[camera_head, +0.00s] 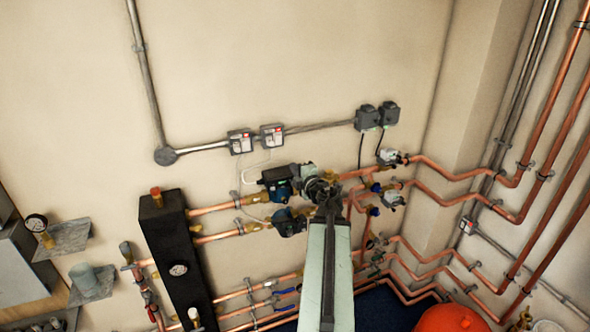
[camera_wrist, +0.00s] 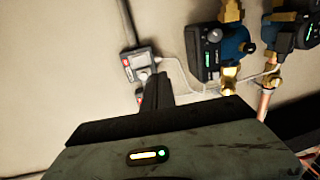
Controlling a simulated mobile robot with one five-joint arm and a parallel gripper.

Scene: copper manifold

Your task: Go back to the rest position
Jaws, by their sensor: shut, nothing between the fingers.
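My gripper (camera_head: 324,190) is at the end of my raised pale green arm, in the middle of the head view, in front of the copper pipework. In the wrist view its dark fingers (camera_wrist: 156,88) are shut and hold nothing. They point up towards a grey switch box on the wall. I cannot tell from the head view how far the gripper is from the pipes behind it. The arm hides part of the pipework below.
A black manifold block (camera_head: 176,262) stands further left. Switch boxes (camera_head: 241,142) hang above. Copper pipes (camera_head: 450,177) run right. A red vessel (camera_head: 450,319) is low right.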

